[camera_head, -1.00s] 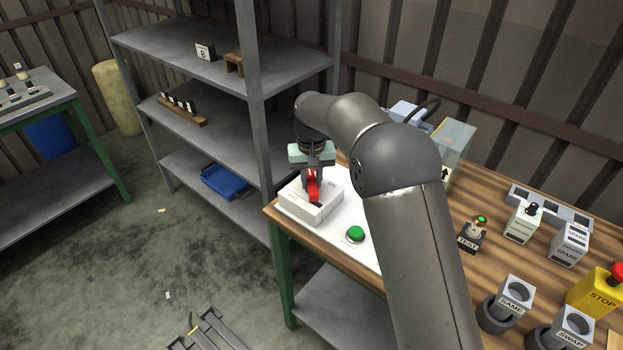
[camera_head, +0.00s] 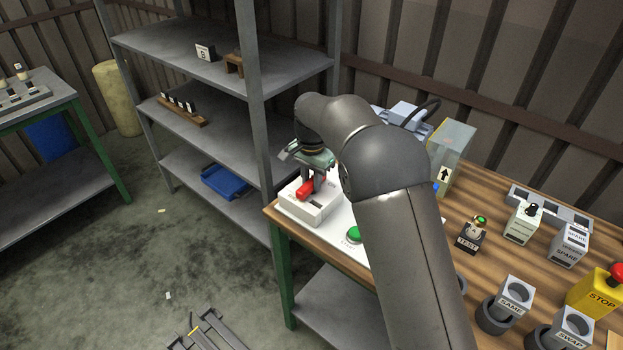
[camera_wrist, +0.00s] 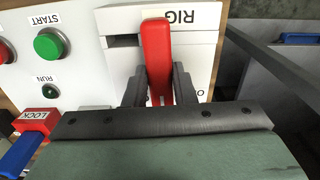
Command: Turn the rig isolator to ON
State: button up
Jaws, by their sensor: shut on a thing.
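The rig isolator is a white box (camera_head: 297,209) with a red handle (camera_head: 306,187), at the left end of the white panel on the bench. In the wrist view the red handle (camera_wrist: 157,58) stands on the box face marked RIG (camera_wrist: 196,42). My gripper (camera_head: 317,184) is over the isolator, its fingers on both sides of the handle. In the wrist view the two dark fingers (camera_wrist: 158,88) are shut on it. The handle's lower part and any ON or OFF marks are hidden by my gripper.
The panel also has a green START button (camera_wrist: 50,44), a RUN lamp (camera_wrist: 50,91) and a red LOCK piece (camera_wrist: 36,121). A grey shelf unit (camera_head: 205,130) stands close to the left. A yellow STOP box (camera_head: 594,291) and small labelled fixtures are at the right of the bench.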

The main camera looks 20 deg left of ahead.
aim_at(312, 181)
jog(key=shift+r+m, duration=0.1)
jog(key=shift+m, duration=0.2)
dwell(0.4)
jog(key=o, duration=1)
notch_tip(312, 181, up, 17)
jog(key=shift+r, duration=0.2)
jog(key=shift+d, duration=0.1)
